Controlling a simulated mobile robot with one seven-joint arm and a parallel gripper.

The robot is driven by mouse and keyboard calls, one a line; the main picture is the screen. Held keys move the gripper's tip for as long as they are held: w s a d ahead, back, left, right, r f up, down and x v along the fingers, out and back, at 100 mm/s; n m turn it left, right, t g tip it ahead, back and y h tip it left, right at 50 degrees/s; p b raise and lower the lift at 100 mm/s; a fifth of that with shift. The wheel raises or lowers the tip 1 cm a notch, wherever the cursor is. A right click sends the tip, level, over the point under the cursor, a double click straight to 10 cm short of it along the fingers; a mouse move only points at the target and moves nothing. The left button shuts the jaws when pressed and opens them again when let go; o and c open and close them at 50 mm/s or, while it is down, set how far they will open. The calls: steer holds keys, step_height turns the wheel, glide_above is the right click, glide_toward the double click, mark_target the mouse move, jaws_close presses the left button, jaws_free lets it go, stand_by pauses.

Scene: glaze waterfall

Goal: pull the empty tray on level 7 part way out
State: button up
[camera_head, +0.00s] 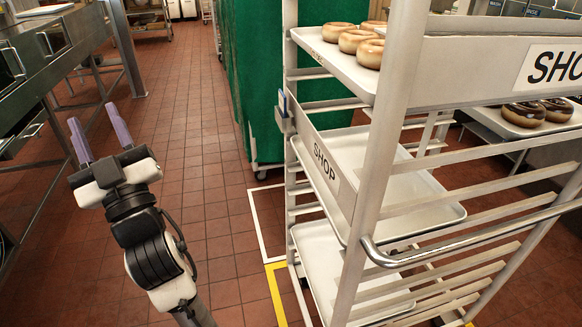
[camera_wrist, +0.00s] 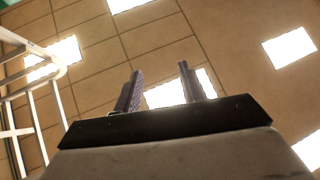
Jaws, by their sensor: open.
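The tall pale rack (camera_head: 385,130) stands at the right in the head view, with trays on its rails. An empty white tray (camera_head: 430,200) lies at mid height, partly behind the "SHOP" panel (camera_head: 326,160). Another empty white tray (camera_head: 322,250) lies lower down. I cannot read level numbers, so I cannot tell which tray is level 7. My gripper (camera_head: 95,140) is open and empty, up at the left, well apart from the rack. In the wrist view its fingers (camera_wrist: 160,88) point toward the ceiling, with nothing between them.
A top tray (camera_head: 340,62) holds several glazed doughnuts (camera_head: 348,40). A tray with dark doughnuts (camera_head: 525,114) is behind at right. A green covered rack (camera_head: 245,80) stands behind. A steel conveyor or counter (camera_head: 60,50) is at far left. Tiled floor between is clear.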

steer(key=w+d+f+m+h+p, duration=0.1)
steer(key=w+d+f+m+h, duration=0.15)
steer(key=w+h, duration=0.3)
steer(key=w+d+f+m+h+p, duration=0.2)
steer(key=w+d+f+h, duration=0.2)
steer(key=w, duration=0.2)
steer(key=w+d+f+m+g+h+p, duration=0.2)
steer(key=d+f+h, duration=0.3)
steer(key=d+f, duration=0.3)
steer(key=w+d+f+m+g+h+p, duration=0.2)
steer(key=d+f+g+h, duration=0.3)
steer(key=d+f, duration=0.4)
steer(key=w+d, duration=0.1)
steer(key=d, duration=0.2)
steer(key=shift+w+d+m+p, duration=0.25)
steer(key=shift+d+m+p, duration=0.1)
steer(key=shift+d, duration=0.05)
steer(key=shift+f, duration=0.1)
